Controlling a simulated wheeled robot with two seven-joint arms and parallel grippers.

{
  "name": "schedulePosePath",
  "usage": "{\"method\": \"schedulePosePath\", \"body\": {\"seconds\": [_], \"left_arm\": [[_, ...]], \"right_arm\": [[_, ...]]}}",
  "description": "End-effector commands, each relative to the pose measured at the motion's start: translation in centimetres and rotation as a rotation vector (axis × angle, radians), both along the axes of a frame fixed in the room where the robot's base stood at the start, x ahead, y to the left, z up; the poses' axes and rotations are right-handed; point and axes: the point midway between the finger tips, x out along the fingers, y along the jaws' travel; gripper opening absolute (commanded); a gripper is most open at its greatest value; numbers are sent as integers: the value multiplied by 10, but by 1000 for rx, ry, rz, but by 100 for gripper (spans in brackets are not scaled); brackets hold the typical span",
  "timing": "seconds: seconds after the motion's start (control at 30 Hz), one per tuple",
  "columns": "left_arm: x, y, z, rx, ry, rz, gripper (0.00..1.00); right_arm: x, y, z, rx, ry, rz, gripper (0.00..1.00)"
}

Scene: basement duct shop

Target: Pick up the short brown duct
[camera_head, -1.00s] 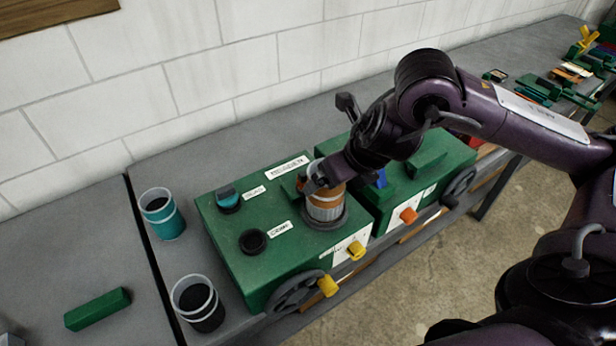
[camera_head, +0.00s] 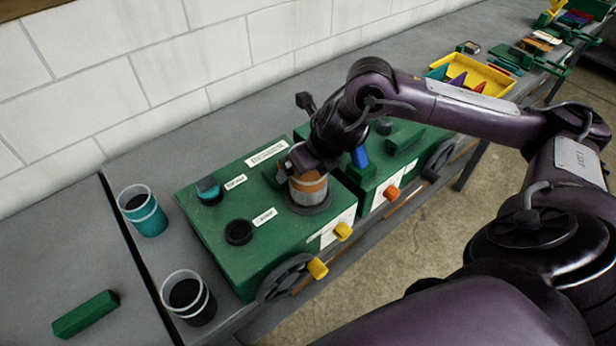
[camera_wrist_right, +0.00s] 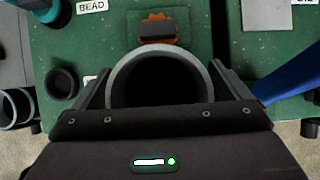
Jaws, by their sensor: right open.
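The short brown duct (camera_head: 309,189) stands upright on a round seat on top of the green machine (camera_head: 215,230). It has an orange-brown body with grey bands. My right gripper (camera_head: 296,166) is at the duct's upper part, coming from above. In the right wrist view, the duct's grey rim and dark open mouth (camera_wrist_right: 160,85) lie between the two fingers of my right gripper (camera_wrist_right: 168,88). The fingers are spread, one on each side of the rim. My left gripper is not in view.
A teal duct (camera_head: 149,216) and a black duct (camera_head: 190,299) stand left of the machine. A green bar (camera_head: 86,314) lies on the left table. A second green machine (camera_head: 405,150) is close on the right. A yellow tray (camera_head: 497,84) stands farther back.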

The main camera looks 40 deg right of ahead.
Motion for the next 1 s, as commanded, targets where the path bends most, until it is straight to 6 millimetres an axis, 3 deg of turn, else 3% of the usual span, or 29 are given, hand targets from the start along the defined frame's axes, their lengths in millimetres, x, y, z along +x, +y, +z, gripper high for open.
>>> {"method": "schedulePosePath", "body": {"seconds": [0.07,0.47,0.77,1.0], "left_arm": [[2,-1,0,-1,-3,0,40],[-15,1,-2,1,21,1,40],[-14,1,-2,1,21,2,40],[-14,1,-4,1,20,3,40]], "right_arm": [[0,0,0,0,0,0,96],[0,0,0,0,0,0,45],[0,0,3,0,-2,0,44],[1,1,24,1,-6,3,44]]}}
